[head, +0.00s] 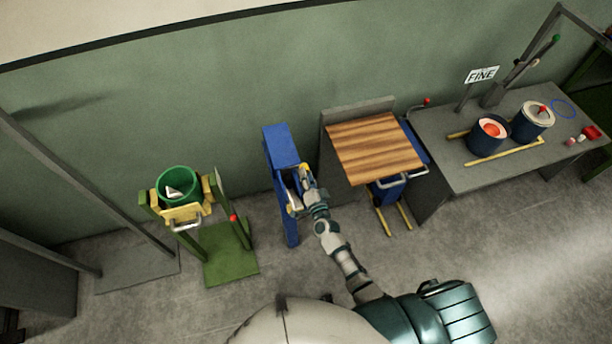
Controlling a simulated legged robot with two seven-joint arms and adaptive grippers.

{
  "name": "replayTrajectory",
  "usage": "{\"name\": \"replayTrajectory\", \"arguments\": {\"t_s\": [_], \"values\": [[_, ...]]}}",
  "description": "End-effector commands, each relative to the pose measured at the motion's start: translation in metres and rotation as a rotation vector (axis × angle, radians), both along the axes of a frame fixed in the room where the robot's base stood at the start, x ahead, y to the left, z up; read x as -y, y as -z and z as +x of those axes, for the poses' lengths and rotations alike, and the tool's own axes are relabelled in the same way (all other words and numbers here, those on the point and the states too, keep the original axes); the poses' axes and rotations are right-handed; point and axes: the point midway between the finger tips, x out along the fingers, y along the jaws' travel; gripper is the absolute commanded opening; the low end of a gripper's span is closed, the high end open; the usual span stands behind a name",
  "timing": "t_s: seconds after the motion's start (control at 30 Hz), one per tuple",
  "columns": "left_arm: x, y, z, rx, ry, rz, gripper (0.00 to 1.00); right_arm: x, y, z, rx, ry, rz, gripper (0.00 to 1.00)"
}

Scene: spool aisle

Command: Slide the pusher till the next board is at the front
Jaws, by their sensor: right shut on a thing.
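A narrow blue stand (281,147) rises from the floor in the middle of the head view. My right gripper (301,184) is at the stand's front, shut on a small part there that looks like the pusher; the fingers hide most of it. Pale and yellow pieces show inside the stand beside the fingers, too small to tell whether they are boards. A striped wooden board (375,148) lies on a grey stand just to the right. My left gripper is not in view.
On the left, a green bucket (177,186) sits in a yellow holder on a green stand (231,256). At right, a grey table (450,160) bears two dark pots, yellow rails and a FINE sign (482,75). The floor (140,305) is clear at front left.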

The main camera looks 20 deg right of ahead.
Motion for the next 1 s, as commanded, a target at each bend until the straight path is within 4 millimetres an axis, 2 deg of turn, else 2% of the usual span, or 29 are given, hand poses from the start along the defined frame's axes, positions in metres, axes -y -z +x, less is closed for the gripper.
{"name": "replayTrajectory", "arguments": {"t_s": [0.17, 0.2, 0.27, 0.57, 0.67, 0.77, 1.0], "values": [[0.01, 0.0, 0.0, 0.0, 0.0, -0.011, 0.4, 0.004, -0.001, 0.001, 0.004, 0.009, -0.002, 0.0], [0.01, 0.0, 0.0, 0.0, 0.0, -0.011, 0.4, 0.004, -0.001, 0.001, 0.004, 0.009, -0.003, 0.44], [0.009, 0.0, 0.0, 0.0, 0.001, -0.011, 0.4, 0.004, -0.001, 0.001, 0.003, 0.009, -0.002, 0.59], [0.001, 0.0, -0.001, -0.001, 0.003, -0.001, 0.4, 0.002, 0.0, 0.0, 0.002, 0.006, -0.002, 0.6], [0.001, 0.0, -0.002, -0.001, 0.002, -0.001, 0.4, 0.002, 0.0, -0.007, 0.0, 0.006, -0.002, 0.6], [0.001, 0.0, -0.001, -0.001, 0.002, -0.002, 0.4, 0.003, 0.001, -0.023, 0.0, 0.005, -0.001, 0.6], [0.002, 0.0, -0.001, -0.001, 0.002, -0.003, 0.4, 0.005, 0.002, -0.077, -0.002, 0.006, -0.002, 0.6]]}}
